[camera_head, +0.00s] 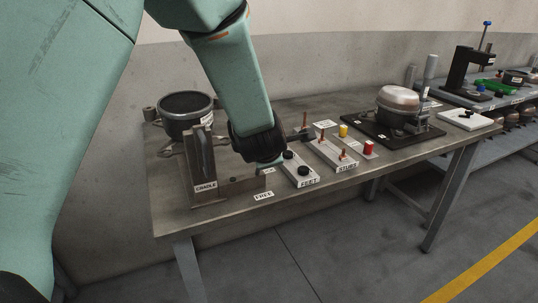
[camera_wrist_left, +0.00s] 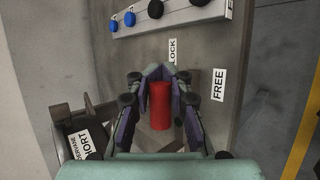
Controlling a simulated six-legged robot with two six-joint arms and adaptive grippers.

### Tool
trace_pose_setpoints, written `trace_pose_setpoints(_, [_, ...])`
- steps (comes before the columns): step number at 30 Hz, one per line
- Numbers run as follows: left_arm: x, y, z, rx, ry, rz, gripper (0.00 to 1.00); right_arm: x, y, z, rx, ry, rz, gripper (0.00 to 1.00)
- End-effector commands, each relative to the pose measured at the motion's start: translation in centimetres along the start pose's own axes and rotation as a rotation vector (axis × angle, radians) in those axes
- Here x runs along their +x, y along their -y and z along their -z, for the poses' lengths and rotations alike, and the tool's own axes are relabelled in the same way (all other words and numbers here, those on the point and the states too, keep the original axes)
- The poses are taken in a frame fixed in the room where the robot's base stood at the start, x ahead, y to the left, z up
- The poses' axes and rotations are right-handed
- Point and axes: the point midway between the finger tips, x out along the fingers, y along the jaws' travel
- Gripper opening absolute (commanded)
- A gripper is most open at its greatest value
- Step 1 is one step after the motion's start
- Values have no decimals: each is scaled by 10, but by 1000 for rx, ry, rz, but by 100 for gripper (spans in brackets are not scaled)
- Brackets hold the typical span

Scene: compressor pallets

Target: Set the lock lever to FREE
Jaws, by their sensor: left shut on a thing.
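My left gripper (camera_head: 266,163) reaches down to the cradle's right side on the near table. In the left wrist view, my left gripper (camera_wrist_left: 160,82) is shut on the red lever handle (camera_wrist_left: 160,108), with a finger on each side. The handle is hidden in the head view. A LOCK label (camera_wrist_left: 173,50) and a FREE label (camera_wrist_left: 218,85) lie beside it on the tabletop; the FREE label also shows in the head view (camera_head: 264,196). I cannot tell which label the lever points to. My right gripper is not in view.
The cradle (camera_head: 203,188) holds a dark round compressor shell (camera_head: 186,104). A feet tray (camera_head: 300,170) and a studs tray (camera_head: 334,154) stand just right of my gripper. Another compressor (camera_head: 399,100) sits on a black plate further right. The table's front edge is close.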

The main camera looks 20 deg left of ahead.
Motion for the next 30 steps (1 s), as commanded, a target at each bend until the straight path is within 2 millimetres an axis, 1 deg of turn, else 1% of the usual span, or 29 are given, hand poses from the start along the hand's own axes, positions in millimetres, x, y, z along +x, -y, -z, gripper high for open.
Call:
trace_pose_setpoints(1, [-2, -4, -2, -1, 5, -8, 0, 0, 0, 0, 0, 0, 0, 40])
trace_pose_setpoints(7, [-2, -5, -2, -1, 5, -10, 0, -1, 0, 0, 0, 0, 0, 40])
trace_pose_setpoints(8, [-2, -5, -2, -1, 5, -10, 18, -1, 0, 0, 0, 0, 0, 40])
trace_pose_setpoints(17, [-1, -2, -1, 0, 2, -5, 43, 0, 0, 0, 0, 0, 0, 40])
trace_pose_setpoints(26, [-2, -1, -1, 0, 1, -3, 43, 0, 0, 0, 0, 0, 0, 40])
trace_pose_setpoints(30, [-14, -2, -1, 1, 2, -3, 43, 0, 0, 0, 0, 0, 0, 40])
